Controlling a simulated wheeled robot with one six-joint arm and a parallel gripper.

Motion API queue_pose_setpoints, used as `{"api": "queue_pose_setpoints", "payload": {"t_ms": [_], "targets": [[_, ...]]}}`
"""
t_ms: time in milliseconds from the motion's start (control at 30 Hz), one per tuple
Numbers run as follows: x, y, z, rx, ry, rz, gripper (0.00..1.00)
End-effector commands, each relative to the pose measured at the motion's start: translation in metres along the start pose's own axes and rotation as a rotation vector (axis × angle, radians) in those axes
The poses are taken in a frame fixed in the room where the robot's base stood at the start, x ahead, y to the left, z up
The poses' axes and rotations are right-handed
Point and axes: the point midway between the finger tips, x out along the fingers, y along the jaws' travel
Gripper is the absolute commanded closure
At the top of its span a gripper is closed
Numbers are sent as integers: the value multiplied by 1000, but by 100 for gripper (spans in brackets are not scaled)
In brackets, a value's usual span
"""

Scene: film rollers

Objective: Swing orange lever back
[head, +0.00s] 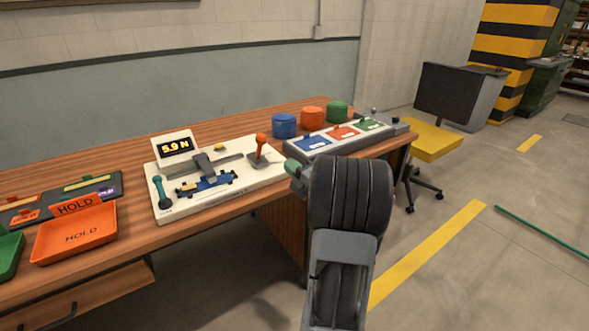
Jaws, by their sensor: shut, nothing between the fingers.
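The orange lever (262,141) stands near the right end of a white test panel (225,192) on the wooden bench. Its round orange knob is on top and its stem rises almost upright from a grey slotted base. My gripper (292,167) is partly in view, just right of the panel's right end and lower right of the lever. It is shut and empty, and apart from the lever. My dark ribbed arm link (350,195) hides most of it. The display (176,147) behind the panel's left part reads 5.9 N.
A dark green handle (160,190) stands at the panel's left. A box with coloured pads (340,137) and blue, orange and green tubs (312,117) are to the right. An orange HOLD tray (75,235) lies left. Bare bench (140,238) shows between tray and panel.

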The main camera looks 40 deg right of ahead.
Motion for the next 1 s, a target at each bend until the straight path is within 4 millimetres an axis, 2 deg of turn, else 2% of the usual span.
{"api": "queue_pose_setpoints", "payload": {"t_ms": [200,500,700,1000], "targets": [[43,0,-1,1,3,2,100],[85,0,-1,1,2,1,100],[97,0,0,1,0,1,100],[99,0,0,1,-1,0,100]]}}
